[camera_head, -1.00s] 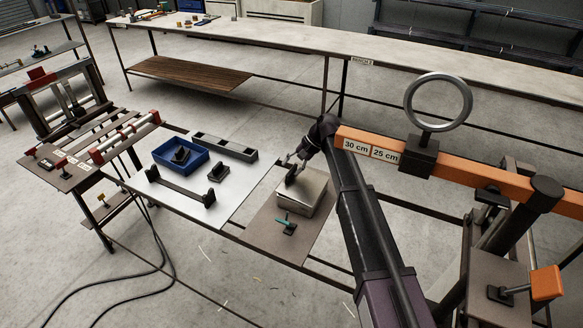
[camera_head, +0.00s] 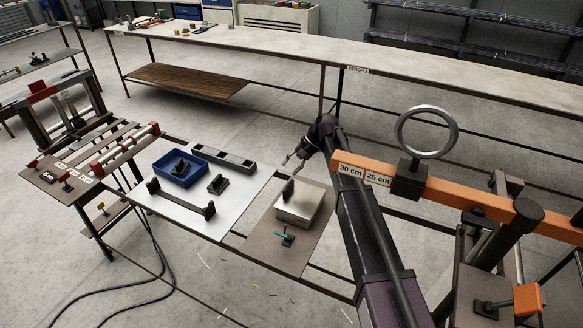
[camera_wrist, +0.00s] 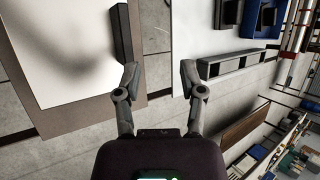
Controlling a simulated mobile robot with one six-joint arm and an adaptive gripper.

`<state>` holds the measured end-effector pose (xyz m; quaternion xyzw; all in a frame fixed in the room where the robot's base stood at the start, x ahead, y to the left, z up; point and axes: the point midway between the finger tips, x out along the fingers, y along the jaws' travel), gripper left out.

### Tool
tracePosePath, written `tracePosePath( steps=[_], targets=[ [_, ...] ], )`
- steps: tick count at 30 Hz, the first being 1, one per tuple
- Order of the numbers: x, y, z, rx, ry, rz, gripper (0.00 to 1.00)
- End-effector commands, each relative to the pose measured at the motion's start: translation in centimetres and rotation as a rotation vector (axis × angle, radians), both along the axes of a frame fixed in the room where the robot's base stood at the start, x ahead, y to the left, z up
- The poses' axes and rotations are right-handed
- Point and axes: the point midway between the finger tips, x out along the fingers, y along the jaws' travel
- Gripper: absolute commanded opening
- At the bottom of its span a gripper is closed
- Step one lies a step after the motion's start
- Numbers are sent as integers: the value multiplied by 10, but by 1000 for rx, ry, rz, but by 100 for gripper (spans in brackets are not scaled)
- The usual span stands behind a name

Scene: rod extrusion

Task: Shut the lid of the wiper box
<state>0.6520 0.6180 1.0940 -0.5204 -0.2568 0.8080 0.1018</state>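The wiper box (camera_head: 297,219) is a pale metal box on a brown board on the table. Its lid (camera_head: 307,197) looks level on top of the box; a small gap at the rim cannot be ruled out. A black upright handle (camera_head: 288,190) stands at the lid's left edge. In the wrist view the pale lid (camera_wrist: 65,50) fills the upper left, with the dark handle (camera_wrist: 121,35) along its edge. My gripper (camera_head: 292,158) is above and behind the handle, apart from it. In the wrist view my gripper (camera_wrist: 159,68) has its fingers spread, with nothing between them.
A teal-handled clamp (camera_head: 285,237) sits on the board before the box. To the left, a white sheet (camera_head: 232,210) bears a blue tray (camera_head: 196,178), a long grey holder (camera_head: 226,158) and black fixtures. An orange beam (camera_head: 460,203) with a ring crosses at right.

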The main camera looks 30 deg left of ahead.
Motion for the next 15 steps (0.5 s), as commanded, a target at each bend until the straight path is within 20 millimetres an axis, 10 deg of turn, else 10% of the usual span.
tracePosePath(
  steps=[15],
  targets=[
    [10,-1,26,-4,1,0,51]
  ],
)
